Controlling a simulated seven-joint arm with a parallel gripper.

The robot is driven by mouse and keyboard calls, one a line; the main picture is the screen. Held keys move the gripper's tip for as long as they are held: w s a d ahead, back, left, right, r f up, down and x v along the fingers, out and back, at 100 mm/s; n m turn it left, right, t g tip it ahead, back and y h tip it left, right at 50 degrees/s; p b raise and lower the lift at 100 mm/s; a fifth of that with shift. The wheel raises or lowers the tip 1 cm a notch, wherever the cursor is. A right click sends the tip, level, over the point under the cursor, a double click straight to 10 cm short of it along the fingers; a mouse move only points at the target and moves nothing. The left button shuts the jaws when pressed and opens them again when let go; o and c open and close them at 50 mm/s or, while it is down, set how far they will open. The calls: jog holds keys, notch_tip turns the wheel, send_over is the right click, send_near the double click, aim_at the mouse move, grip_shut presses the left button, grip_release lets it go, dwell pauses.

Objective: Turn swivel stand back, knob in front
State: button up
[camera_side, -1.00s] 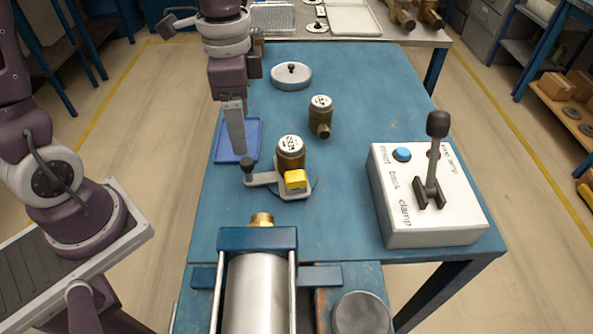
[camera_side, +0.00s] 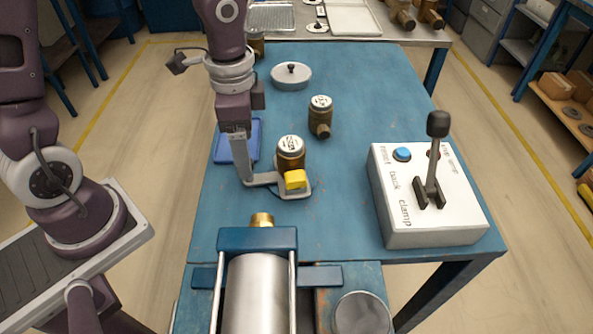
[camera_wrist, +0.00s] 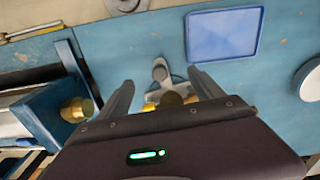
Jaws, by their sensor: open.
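The swivel stand (camera_side: 267,180) is a flat grey piece on the blue bench. My gripper (camera_side: 249,183) is low at the lever's left end, fingers pointing down, hiding the knob there. In the wrist view the round grey knob (camera_wrist: 160,72) shows between the two spread fingers of my gripper (camera_wrist: 160,76). Contact cannot be told. The meter is mostly hidden behind my gripper body there.
A second brass meter (camera_side: 320,117) stands behind. A blue tray (camera_side: 223,148) lies behind my gripper. A white lidded dish (camera_side: 291,78) is farther back. The clamp cylinder (camera_side: 259,290) is at the front; a control box (camera_side: 430,225) with a lever is right. The bench between is clear.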

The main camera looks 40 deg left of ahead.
jog(key=shift+f, duration=1.15)
jog(key=c, duration=0.4)
jog(key=shift+c, duration=0.2)
